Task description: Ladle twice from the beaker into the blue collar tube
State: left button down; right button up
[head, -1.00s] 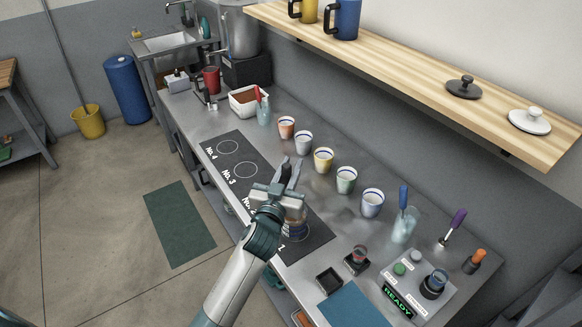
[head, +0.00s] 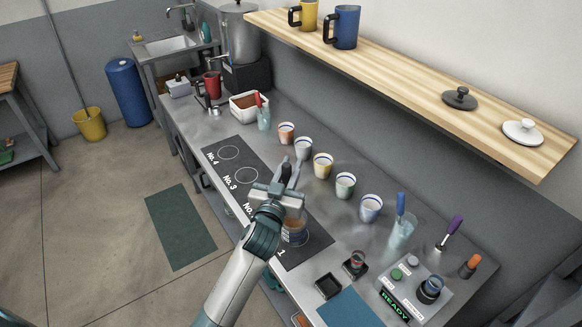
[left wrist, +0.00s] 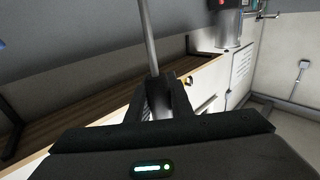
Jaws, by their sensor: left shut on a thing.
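My left gripper (head: 286,180) is above the hotplate strip in the head view, shut on a dark handle. In the left wrist view the dark handle (left wrist: 158,98) stands between the fingers, and a thin metal shaft (left wrist: 147,35) runs up out of the frame; its end is hidden. A glass vessel with brownish contents, seemingly the beaker (head: 296,235), stands on the hotplate by No. 1, partly hidden by my gripper. A small tube with a blue collar (head: 431,287) stands on the grey device at the right. My right gripper is not in view.
A row of several cups (head: 323,165) stands behind the hotplate. A glass with a blue-handled tool (head: 401,235) is farther right. A wooden shelf (head: 420,85) overhangs the back.

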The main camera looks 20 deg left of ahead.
pick_arm(q)
jog(key=shift+r, duration=0.45)
jog(key=shift+s+f, duration=0.35)
jog(key=shift+s, duration=0.05)
jog(key=s+f+b, duration=0.3)
jog(key=s+b, duration=0.3)
jog(key=s, duration=0.5)
jog(key=s+f+b, duration=0.4)
jog(key=s+b, duration=0.2)
jog(key=s, duration=0.4)
jog(key=shift+s+f, duration=0.15)
jog(key=shift+s, duration=0.25)
